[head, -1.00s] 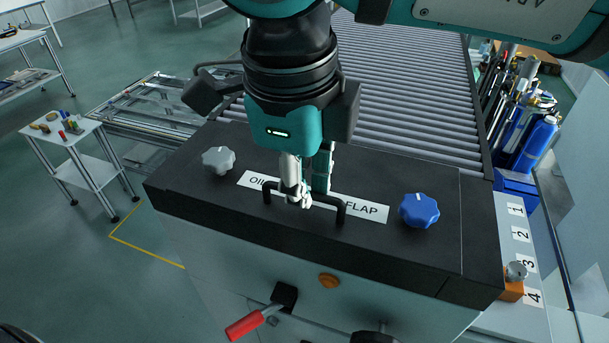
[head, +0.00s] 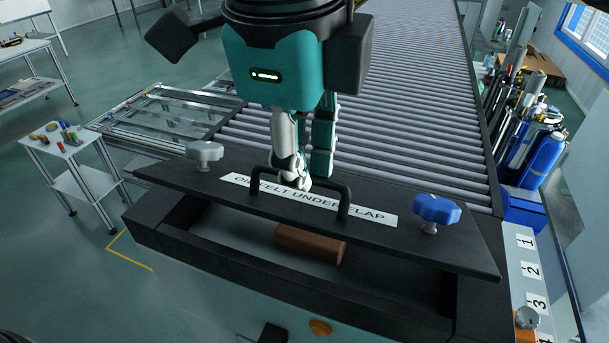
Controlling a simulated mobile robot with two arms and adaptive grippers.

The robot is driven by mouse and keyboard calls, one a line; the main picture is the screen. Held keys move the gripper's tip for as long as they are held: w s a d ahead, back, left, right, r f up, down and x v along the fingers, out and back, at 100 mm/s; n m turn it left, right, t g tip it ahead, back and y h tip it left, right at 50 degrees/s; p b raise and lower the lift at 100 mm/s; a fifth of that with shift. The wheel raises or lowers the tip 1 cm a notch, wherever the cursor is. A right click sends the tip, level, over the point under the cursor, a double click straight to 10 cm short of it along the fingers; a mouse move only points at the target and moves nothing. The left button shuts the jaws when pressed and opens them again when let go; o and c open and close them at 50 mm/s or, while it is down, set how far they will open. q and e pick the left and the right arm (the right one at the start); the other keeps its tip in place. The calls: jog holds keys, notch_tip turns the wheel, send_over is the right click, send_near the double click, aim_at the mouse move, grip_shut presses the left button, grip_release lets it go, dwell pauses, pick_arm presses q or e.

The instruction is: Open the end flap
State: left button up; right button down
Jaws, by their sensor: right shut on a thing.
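The end flap (head: 390,246) is a long dark panel, tilted up with its near edge raised off the dark frame below. Its white label (head: 318,204) reads partly "FELT UNDER FLAP"; my fingers cover some letters. My right gripper (head: 298,172) is shut on the black bar handle (head: 345,199) on the flap's top. A grey knob (head: 205,152) is at the flap's left and a blue knob (head: 436,210) at its right. Through the gap shows a recess with a brown block (head: 309,243) in it. My left gripper is not in view.
A roller conveyor (head: 410,110) runs away behind the flap. A small white side table (head: 72,146) stands at the left.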

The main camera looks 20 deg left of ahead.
aim_at(313, 194)
jog(key=shift+w+d+r+p, duration=0.1)
jog(key=shift+w+r+p, duration=0.3)
jog(key=shift+w+r, duration=0.6)
jog(key=c, duration=1.9)
grip_release()
jog(key=shift+f, duration=0.2)
jog(key=shift+o, duration=1.2)
jog(key=shift+w, duration=0.2)
jog(key=shift+o, duration=1.3)
jog(key=shift+w+f, duration=0.15)
jog(key=shift+w, duration=0.15)
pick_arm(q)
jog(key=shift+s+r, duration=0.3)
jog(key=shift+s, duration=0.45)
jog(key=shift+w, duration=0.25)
pick_arm(e)
jog(key=shift+s, duration=0.1)
